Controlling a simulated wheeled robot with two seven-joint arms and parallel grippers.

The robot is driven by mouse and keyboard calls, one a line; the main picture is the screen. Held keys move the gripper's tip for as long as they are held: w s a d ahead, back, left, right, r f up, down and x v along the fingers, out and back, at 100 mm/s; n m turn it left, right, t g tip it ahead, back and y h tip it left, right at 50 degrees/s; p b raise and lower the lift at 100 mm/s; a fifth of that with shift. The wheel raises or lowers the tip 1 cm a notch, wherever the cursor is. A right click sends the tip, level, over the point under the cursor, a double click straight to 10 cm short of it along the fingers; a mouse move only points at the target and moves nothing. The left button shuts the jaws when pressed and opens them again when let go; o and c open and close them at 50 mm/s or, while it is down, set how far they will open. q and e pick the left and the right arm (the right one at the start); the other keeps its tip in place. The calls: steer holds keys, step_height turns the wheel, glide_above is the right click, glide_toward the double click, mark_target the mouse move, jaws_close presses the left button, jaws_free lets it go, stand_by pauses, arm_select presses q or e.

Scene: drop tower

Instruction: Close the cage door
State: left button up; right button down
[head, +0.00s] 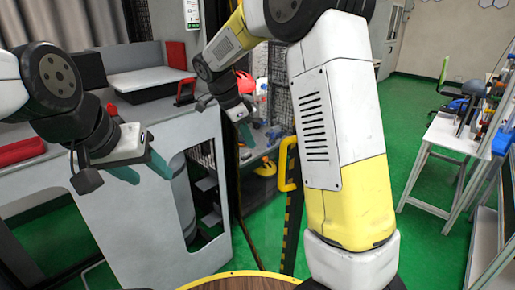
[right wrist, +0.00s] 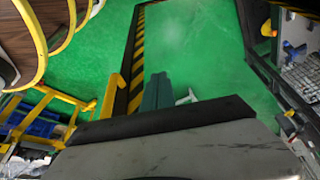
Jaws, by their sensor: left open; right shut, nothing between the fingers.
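The cage door has dark mesh (head: 311,88), a black-and-yellow striped edge (head: 291,232) and a yellow handle (head: 286,163), partly behind my right arm in the head view. In the right wrist view the handle (right wrist: 109,96) is left of the fingers, beside the striped strip (right wrist: 138,55). My right gripper (head: 239,113) is shut and empty, up and left of the handle in the head view; its teal fingers (right wrist: 157,92) show together in the wrist view, apart from the handle. My left gripper (head: 138,172) is open and empty in front of the grey machine.
A grey machine cabinet (head: 175,130) with red-trimmed trays fills the left. Objects lie on a surface behind the door opening. A white workbench (head: 445,134) stands at the right. Green floor (head: 425,240) is clear between it and my right arm. A round wooden top (head: 235,282) is in front.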

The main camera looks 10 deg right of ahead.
mark_target(272, 159)
steer(key=d+f, duration=0.2)
steer(key=f, duration=0.1)
steer(key=w+d+f, duration=0.1)
steer(key=d+f, duration=0.4)
steer(key=f, duration=0.1)
steer(key=shift+w+d, duration=0.25)
steer(key=shift+w, duration=0.05)
